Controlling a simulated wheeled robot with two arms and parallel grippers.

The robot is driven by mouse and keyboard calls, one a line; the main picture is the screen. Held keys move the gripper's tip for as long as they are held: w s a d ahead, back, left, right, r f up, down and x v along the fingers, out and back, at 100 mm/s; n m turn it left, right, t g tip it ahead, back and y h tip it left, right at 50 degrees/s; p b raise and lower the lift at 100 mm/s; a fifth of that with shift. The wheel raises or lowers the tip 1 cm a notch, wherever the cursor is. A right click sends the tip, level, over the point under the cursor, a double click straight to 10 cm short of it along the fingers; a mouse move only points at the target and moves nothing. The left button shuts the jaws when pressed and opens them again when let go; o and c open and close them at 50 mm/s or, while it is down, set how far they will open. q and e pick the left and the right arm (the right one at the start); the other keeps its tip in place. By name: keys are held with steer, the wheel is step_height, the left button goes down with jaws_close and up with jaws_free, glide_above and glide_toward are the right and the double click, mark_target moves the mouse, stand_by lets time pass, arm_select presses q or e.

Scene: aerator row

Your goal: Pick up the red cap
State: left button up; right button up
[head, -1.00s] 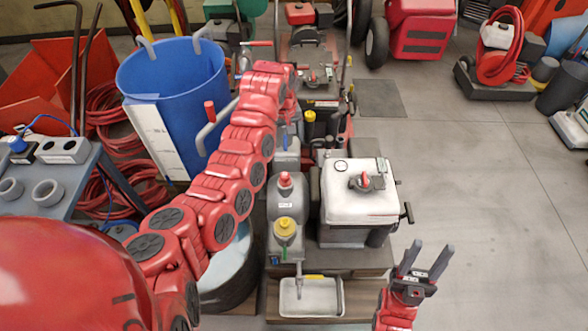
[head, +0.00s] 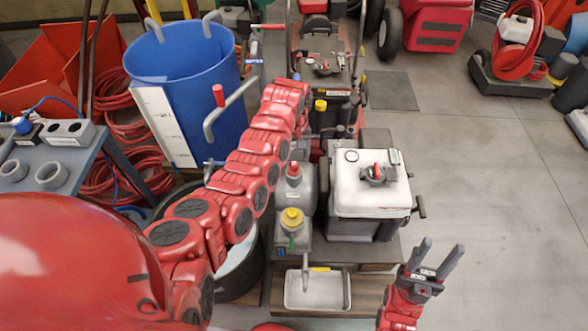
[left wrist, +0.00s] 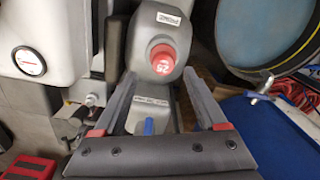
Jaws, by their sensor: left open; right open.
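My right gripper (head: 436,258) is open and empty, right of the cart.
A yellow-capped container (head: 291,219) stands in front of the bottle. A white-topped machine (head: 369,186) stands close on its right. A blue barrel (head: 186,85) is to the left, and a shallow tray (head: 317,291) is in front.

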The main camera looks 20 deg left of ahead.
mark_target(294, 163)
arm_select(q)
steer(key=f, duration=0.3)
steer(key=shift+s+a+f, duration=0.15)
steer(key=shift+s+f, duration=0.15)
steer(key=shift+f, duration=0.6)
jaws_close()
